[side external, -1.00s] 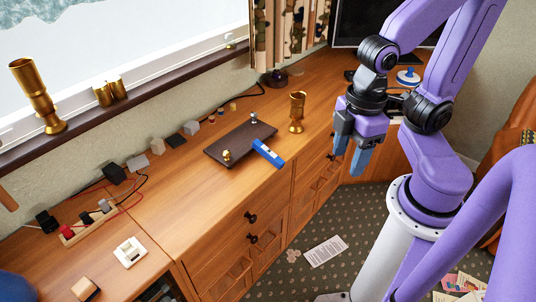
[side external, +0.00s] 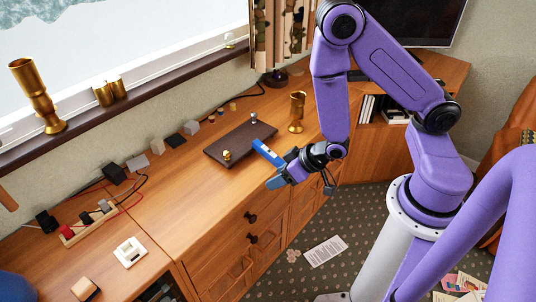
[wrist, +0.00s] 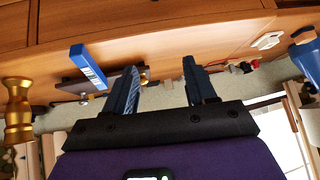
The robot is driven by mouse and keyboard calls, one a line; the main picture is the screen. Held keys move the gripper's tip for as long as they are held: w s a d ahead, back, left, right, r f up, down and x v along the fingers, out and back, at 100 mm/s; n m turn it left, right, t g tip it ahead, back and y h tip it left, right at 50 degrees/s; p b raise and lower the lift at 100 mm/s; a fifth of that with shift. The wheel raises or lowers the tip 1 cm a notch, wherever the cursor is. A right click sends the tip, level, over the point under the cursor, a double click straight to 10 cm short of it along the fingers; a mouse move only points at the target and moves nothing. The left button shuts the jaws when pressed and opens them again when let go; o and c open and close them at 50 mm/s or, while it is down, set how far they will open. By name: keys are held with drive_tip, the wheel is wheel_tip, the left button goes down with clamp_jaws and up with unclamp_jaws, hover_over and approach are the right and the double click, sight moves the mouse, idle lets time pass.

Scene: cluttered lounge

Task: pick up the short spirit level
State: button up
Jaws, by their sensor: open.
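The short spirit level is a small blue bar with a pale label (side external: 265,151). It lies at the right end of a dark flat board (side external: 222,152), near the front edge of the wooden cabinet top. My gripper (side external: 281,171) is low beside the level's near end, which it partly hides in the side view. In the wrist view the level (wrist: 88,66) is left of my open fingers (wrist: 160,70), outside the gap between them. Nothing is between the fingers.
A brass goblet (side external: 297,112) stands right of the board, and small brass pieces (side external: 227,155) sit on it. Behind are several small blocks (side external: 191,127) and cables. A white switch (side external: 130,252) lies farther left. The cabinet top in front of the board is clear.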

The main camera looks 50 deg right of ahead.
drive_tip(key=d+f+m+t+h, duration=0.2)
drive_tip(key=d+f+t, duration=0.1)
drive_tip(key=d, duration=0.4)
drive_tip(key=t, duration=0.3)
approach(271, 153)
drive_tip(key=shift+h, duration=0.3)
drive_tip(key=shift+x, duration=5.75)
drive_tip(key=shift+a, duration=0.15)
clamp_jaws()
